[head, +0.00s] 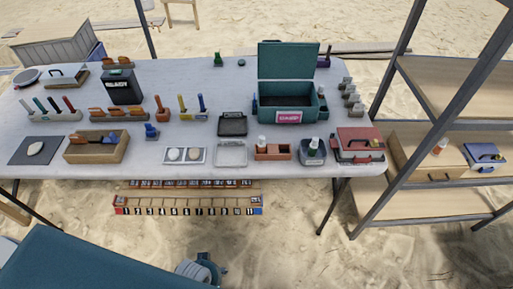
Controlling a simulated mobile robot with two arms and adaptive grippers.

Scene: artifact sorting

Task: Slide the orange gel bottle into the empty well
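An orange-brown two-well holder (273,156) stands near the front edge of the table, right of centre. A small bottle with a white cap (262,141) is in or behind its left well. The right well (281,149) looks empty. A small bottle with a white top and an orange-red body (440,146) stands at the wooden box on the right shelf. Both bottles are too small for me to read a label. Neither gripper can be made out.
A dark blue-grey container (312,158) and a red case (358,155) stand right of the holder. An open teal box (268,116) is behind it. A dark metal shelf post (425,130) slants in front of the shelf. A white tray (231,155) lies to the left.

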